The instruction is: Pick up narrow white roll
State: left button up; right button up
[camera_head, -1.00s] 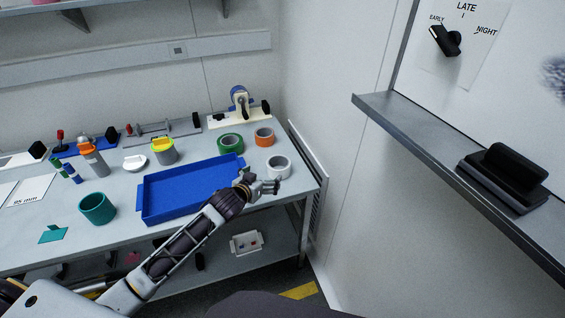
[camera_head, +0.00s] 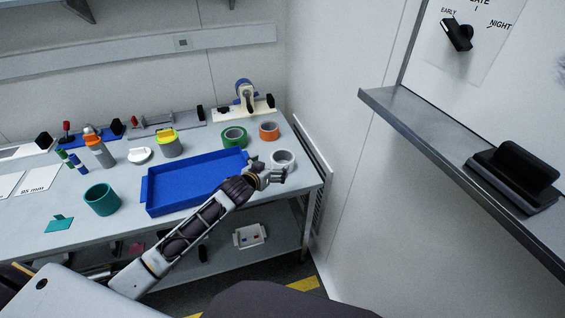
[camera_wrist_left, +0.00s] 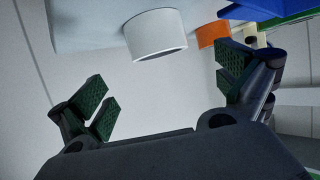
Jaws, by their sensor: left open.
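The white roll (camera_head: 283,158) stands on the workbench near its right end, to the right of the blue tray. My left gripper (camera_head: 277,176) is just in front of it and covers part of its lower edge in the head view. In the left wrist view the white roll (camera_wrist_left: 155,35) is ahead at the top centre, beyond the fingertips. The left gripper (camera_wrist_left: 165,92) is open, with its green-padded fingers wide apart and nothing between them. I cannot see my right gripper.
The blue tray (camera_head: 151,196) lies left of the gripper. A green roll (camera_head: 234,137) and an orange roll (camera_head: 269,131) stand behind the white roll; a teal cup-like ring (camera_head: 102,199) is at the left front. A tape dispenser (camera_head: 245,95) stands at the back. A wall closes the right side.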

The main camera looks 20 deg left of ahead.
aim_at(277, 164)
pick_arm(q)
jog(key=shift+x, duration=0.8)
jog(key=shift+w+f, duration=0.15)
jog(key=shift+w, duration=0.2)
jog(key=shift+w+d+f, duration=0.1)
jog(key=shift+w+f, duration=0.15)
jog(key=shift+w, duration=0.35)
jog(key=shift+x, duration=1.15)
pick_arm(e)
jog(key=shift+s+f, duration=0.15)
jog(key=shift+s, duration=0.25)
jog(key=shift+w, duration=0.1)
